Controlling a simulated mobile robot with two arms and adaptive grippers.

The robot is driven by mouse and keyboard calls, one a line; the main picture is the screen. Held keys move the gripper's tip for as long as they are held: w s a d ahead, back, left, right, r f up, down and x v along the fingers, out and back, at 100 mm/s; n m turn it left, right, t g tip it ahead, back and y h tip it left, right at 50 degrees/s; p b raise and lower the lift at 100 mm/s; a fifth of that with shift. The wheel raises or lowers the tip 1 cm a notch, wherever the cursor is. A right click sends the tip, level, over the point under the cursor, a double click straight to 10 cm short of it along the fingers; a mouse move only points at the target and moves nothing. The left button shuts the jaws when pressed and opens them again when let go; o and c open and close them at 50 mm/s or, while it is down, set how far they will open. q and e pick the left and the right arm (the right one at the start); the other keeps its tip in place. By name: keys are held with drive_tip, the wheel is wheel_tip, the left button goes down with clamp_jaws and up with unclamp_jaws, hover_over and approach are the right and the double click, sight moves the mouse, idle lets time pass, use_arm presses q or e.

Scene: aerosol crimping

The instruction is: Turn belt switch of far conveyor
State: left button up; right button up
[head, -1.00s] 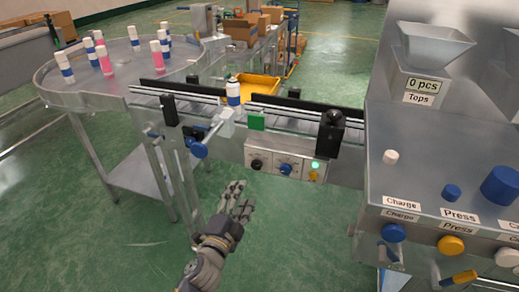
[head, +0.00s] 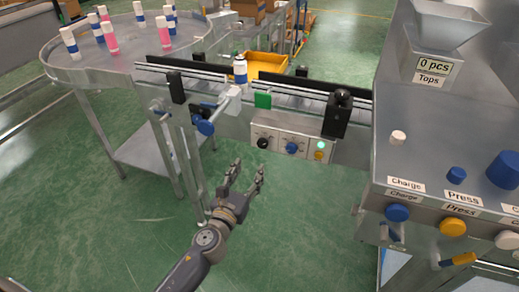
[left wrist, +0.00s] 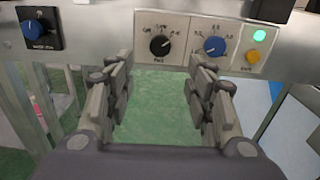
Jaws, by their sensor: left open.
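A grey control panel (head: 290,142) is on the side of the conveyor (head: 295,98). It has a black knob (head: 262,142), a blue knob (head: 291,148), a lit green lamp (head: 321,145) and a yellow button (head: 319,156). My left gripper (head: 246,174) is open and empty, below and in front of the panel's left part. In the left wrist view the black knob (left wrist: 160,45) shows ahead between the open fingers, apart from them. A blue knob on a black plate (left wrist: 39,28) is at the left there. The labels are too blurred to read surely. My right gripper is out of view.
A round table (head: 120,62) with several white-blue and pink bottles stands at left. One bottle (head: 240,70) is on the conveyor. A machine with a hopper (head: 445,25) and press buttons stands at right. Green floor (head: 300,220) is free below the panel.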

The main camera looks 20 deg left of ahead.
sight(262, 145)
use_arm(q)
drive_tip(key=w, duration=1)
drive_tip(key=shift+w+d, duration=0.2)
drive_tip(key=shift+c, duration=0.3)
drive_tip(key=c, duration=1)
